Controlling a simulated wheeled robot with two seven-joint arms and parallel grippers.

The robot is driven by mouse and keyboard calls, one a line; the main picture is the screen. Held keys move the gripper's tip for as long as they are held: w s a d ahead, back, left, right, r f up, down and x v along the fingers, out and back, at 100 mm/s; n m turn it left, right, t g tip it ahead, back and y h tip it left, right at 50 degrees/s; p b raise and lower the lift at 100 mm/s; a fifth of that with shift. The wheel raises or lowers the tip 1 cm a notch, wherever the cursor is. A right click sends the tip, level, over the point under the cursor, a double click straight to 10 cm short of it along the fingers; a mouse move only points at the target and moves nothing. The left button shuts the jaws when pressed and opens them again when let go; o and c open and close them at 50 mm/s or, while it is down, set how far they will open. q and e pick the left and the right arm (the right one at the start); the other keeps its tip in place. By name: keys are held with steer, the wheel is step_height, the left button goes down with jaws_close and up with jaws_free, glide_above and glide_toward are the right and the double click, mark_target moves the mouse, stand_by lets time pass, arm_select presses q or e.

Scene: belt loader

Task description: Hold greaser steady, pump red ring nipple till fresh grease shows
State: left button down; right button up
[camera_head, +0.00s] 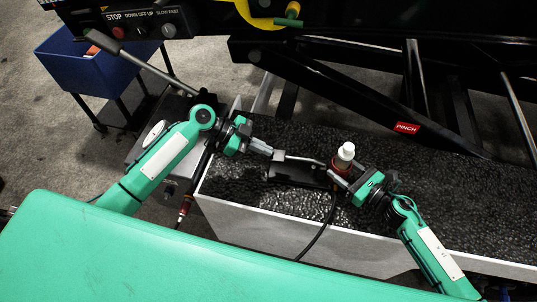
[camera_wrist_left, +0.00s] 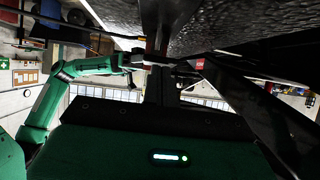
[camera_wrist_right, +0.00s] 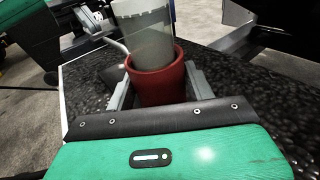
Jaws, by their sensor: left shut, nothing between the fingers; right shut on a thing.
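The greaser lies on the black textured surface; its dark body (camera_head: 293,172) has a grey lever (camera_head: 300,159). A red cup-like part (camera_wrist_right: 158,80) with a clear grey cylinder (camera_wrist_right: 145,35) rising from it is between the fingers of my right gripper (camera_head: 343,176). In the head view a white-capped top (camera_head: 344,155) stands there. My left gripper (camera_head: 264,149) is shut and empty by the lever's left end; whether it touches the lever I cannot tell. A black hose (camera_head: 324,232) runs down from the right gripper's area. No red ring nipple or fresh grease can be made out.
A grey-sided tray (camera_head: 240,223) frames the black surface. The loader's dark beams, with a red PINCH label (camera_head: 406,128), hang above it. A control panel (camera_head: 140,22) and a blue bin (camera_head: 85,68) are at upper left. A red-tipped hose (camera_head: 183,210) hangs at left.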

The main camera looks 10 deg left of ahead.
arm_select(q)
steer(key=v, duration=0.9)
steer(key=shift+a+f, duration=0.2)
steer(key=shift+a, duration=0.2)
arm_select(e)
steer(key=o, duration=0.9)
steer(key=v, duration=1.2)
